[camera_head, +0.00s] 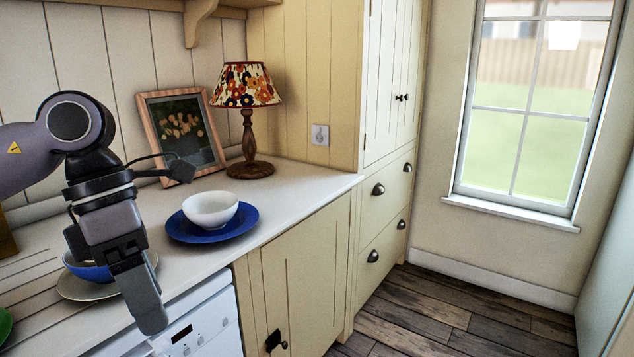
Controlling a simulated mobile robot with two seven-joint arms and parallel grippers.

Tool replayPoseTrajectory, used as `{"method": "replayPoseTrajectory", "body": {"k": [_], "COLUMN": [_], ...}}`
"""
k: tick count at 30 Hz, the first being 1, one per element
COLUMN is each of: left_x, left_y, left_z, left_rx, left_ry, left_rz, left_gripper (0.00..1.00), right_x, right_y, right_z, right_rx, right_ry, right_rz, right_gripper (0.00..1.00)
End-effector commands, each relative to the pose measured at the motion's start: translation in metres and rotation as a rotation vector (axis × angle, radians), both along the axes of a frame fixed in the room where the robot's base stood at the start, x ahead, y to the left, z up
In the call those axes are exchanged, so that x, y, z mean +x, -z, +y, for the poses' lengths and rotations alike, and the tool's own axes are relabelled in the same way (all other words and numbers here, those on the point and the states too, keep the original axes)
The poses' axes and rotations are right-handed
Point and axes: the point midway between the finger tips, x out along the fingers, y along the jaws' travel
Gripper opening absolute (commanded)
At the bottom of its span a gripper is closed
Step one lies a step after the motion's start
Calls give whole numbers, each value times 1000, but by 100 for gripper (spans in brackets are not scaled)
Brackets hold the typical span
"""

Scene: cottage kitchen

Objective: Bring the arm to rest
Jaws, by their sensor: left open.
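My left arm comes in from the left edge and bends down over the counter. My left gripper (143,299) points downward near the counter's front edge, above the white appliance. No object shows between its fingers, which overlap from this angle. A blue bowl (88,270) on a pale plate (76,290) is partly hidden behind the gripper. My right gripper is not in view.
A white bowl (210,215) sits on a blue plate (246,222) on the white counter (300,184). A floral lamp (246,90) and a framed picture (184,130) stand behind. A dishwasher (205,325) is below. The wooden floor at right is clear.

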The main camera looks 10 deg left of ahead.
Motion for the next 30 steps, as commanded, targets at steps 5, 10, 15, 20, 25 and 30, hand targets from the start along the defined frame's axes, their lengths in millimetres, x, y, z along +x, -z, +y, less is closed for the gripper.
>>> {"method": "replayPoseTrajectory", "body": {"k": [5,10,15,20,25,30], "left_x": [-11,-25,-34,-32,-15,13], "left_y": [24,30,24,14,7,16], "left_z": [-70,-128,-172,-199,-210,-203], "left_rx": [-272,-554,-839,-1096,-1346,-1559], "left_ry": [65,59,-13,-145,-355,-636], "left_rz": [122,257,407,558,723,882], "left_gripper": [76,76,76,76,76,76], "right_x": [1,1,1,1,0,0], "right_y": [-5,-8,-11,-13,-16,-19], "right_z": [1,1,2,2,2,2], "right_rx": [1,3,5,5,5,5], "right_ry": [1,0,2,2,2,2], "right_rz": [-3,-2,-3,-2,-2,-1], "right_gripper": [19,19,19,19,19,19]}}
